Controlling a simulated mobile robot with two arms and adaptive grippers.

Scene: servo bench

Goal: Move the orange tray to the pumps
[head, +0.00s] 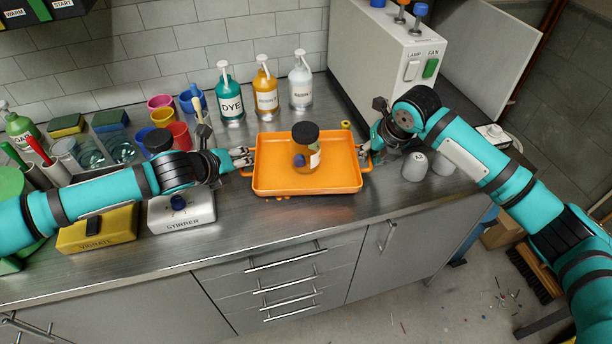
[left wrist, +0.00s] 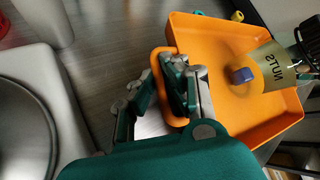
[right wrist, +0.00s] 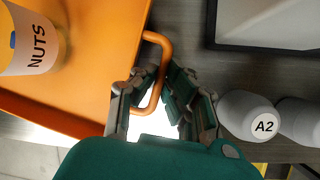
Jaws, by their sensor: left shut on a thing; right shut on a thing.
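The orange tray (head: 340,180) is at the middle of the counter, in front of the pump bottles. A jar labelled NUTS (right wrist: 32,48) with a black lid (head: 305,131) stands in it, with a small blue block (left wrist: 242,75) beside it. My left gripper (head: 246,158) is shut on the tray's left handle. My right gripper (head: 369,155) is shut on the right handle (right wrist: 160,70). I cannot tell whether the tray touches the counter. The pumps are a teal DYE bottle (head: 230,98), an amber bottle (head: 266,98) and a white bottle (head: 301,93).
A yellow ring (head: 346,125) lies behind the tray's right corner. A large grey box (head: 385,60) with switches stands back right. Grey weights (head: 415,167) stand to the right. The STIRRER (head: 182,212), cups and a yellow box (head: 97,228) crowd the left. The counter's front edge is close.

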